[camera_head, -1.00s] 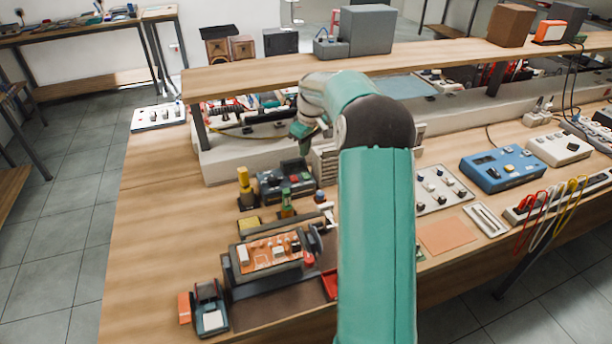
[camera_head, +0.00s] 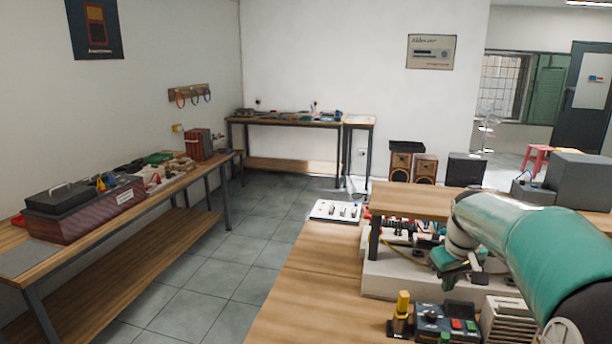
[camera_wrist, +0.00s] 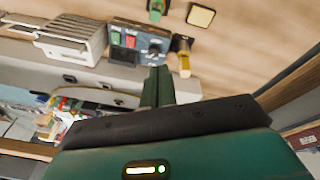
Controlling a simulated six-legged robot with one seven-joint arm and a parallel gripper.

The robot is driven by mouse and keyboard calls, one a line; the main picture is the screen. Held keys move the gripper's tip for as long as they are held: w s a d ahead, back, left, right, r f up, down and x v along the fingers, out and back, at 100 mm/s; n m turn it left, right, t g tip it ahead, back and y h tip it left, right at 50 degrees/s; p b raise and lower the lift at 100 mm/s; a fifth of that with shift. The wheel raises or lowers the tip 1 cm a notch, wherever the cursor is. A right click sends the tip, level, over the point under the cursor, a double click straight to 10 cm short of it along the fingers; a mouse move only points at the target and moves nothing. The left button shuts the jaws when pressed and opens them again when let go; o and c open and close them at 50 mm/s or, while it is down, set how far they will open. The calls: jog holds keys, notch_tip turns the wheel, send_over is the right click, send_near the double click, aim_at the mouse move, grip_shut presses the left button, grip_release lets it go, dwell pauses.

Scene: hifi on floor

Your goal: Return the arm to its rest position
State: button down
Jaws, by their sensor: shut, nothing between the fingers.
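My arm reaches in from the right edge of the head view, with green and dark links bent over the workbench (camera_head: 290,310). My gripper (camera_head: 455,280) hangs at its end, near the raised shelf and above the bench items. In the wrist view my gripper (camera_wrist: 157,85) shows its two green fingers together, with nothing held. A dark control box (camera_wrist: 135,42) with red and green buttons lies beyond the fingertips. A yellow-topped post (camera_wrist: 184,62) stands beside that box. Part of my arm is cut off by the picture's right edge.
A grey slatted block (camera_wrist: 75,38) stands beside the control box. The wooden shelf (camera_head: 410,197) rises close to my arm. A white switch panel (camera_head: 336,211) lies at the bench's far left corner. A side bench (camera_head: 130,205) stands left, with open tiled floor (camera_head: 215,270) between.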

jog(key=s+a+r+m+t, duration=0.15)
jog(key=s+a+r, duration=0.35)
jog(key=s+a, duration=0.75)
jog(key=s+a+f+t, duration=0.1)
jog(key=s+a, duration=0.1)
jog(key=s, duration=0.5)
jog(key=s+a+f+m, duration=0.1)
jog(key=s+a+f, duration=0.1)
jog(key=s, duration=0.5)
jog(key=shift+f+t+y, duration=0.15)
jog(key=shift+t+y, duration=0.2)
jog(key=shift+y, duration=0.05)
jog(key=shift+s, duration=0.1)
